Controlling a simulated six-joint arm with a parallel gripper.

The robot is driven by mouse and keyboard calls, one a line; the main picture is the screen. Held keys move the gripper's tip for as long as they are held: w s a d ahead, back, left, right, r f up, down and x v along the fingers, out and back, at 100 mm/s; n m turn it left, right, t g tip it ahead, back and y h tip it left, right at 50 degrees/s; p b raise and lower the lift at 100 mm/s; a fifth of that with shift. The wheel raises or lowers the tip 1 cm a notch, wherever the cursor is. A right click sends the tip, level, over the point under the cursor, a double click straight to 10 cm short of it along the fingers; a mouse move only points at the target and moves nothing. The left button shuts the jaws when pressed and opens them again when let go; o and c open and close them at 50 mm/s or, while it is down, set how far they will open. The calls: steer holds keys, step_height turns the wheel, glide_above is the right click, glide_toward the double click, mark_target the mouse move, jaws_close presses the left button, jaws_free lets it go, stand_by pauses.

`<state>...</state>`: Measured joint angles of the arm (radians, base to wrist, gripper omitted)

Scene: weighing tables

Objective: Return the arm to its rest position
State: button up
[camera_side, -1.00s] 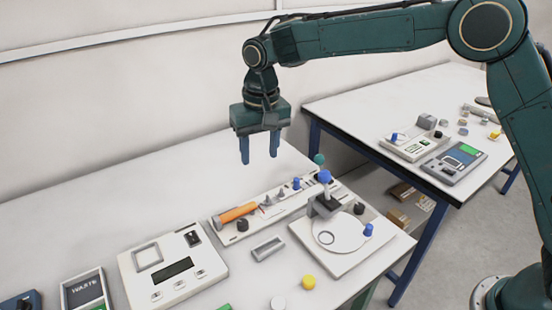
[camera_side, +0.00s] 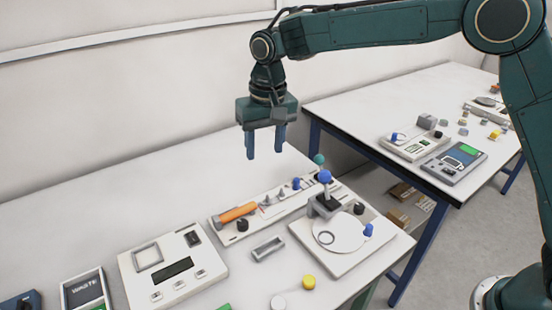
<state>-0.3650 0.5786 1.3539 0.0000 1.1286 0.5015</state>
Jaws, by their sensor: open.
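My gripper (camera_side: 265,146) hangs fingers down in the air above the near white table (camera_side: 60,235). Its two blue fingers are apart with nothing between them. Below it on the table is a long pale rack (camera_side: 282,212) with an orange-handled tool (camera_side: 238,212), a black knob and small blue and grey pieces. The fingers are clear of all of these. My arm reaches in from the upper right.
A flat device (camera_side: 340,235) with a white disc and upright post stands right of centre. A scale (camera_side: 172,266) and a WASTE bin (camera_side: 86,292) stand at the front left. A second table (camera_side: 350,105) with instruments is at the right. Open air surrounds my gripper.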

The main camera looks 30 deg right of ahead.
steer(key=s+d+r, duration=0.3)
steer(key=d+r, duration=0.1)
steer(key=g, duration=0.1)
glide_above(242, 223)
step_height(242, 223, down, 11)
step_height(242, 223, down, 14)
steer(key=shift+d+f, duration=0.1)
steer(key=shift+f+m, duration=0.25)
steer(key=shift+m, duration=0.05)
stand_by(1.5)
